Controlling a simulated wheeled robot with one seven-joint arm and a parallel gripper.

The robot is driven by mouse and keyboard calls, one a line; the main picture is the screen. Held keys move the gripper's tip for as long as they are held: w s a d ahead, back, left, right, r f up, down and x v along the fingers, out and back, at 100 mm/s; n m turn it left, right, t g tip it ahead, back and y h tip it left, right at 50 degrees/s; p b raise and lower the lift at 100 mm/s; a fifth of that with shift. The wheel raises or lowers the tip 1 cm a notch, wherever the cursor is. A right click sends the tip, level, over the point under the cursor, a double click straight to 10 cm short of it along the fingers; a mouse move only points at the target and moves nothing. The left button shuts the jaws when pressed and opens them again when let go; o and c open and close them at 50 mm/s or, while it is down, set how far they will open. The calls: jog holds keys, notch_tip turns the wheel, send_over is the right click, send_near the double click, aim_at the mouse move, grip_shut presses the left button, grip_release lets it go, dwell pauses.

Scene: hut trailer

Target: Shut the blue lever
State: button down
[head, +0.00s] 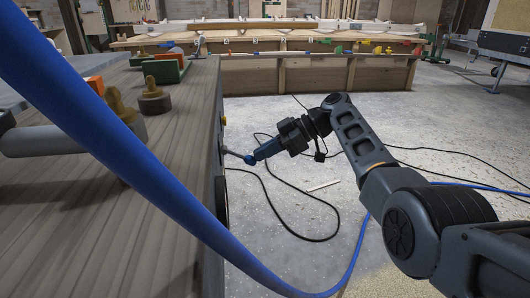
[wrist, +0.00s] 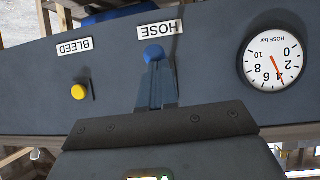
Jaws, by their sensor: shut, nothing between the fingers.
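The blue lever shows in the head view as a pale rod with a blue ball knob (head: 250,159), sticking out from the side of the bench. In the wrist view its blue knob (wrist: 153,54) sits just below the HOSE label, which appears upside down. My gripper (head: 260,153) is at the knob in the head view. In the wrist view my gripper (wrist: 155,68) has its fingers together, with their tips at or very near the knob. I cannot tell whether they touch it. The lever's rod is hidden in the wrist view.
A yellow knob (wrist: 78,92) labelled BLEED and a round HOSE gauge (wrist: 274,57) flank the lever on the dark panel (wrist: 210,75). A thick blue hose (head: 120,130) crosses the head view in front of the wooden bench top (head: 110,235). Black cables lie on the floor.

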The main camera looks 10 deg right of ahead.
jog(key=p+v, duration=0.2)
jog(key=v, duration=0.5)
jog(key=shift+d+r, duration=0.2)
jog(key=shift+d, duration=0.15)
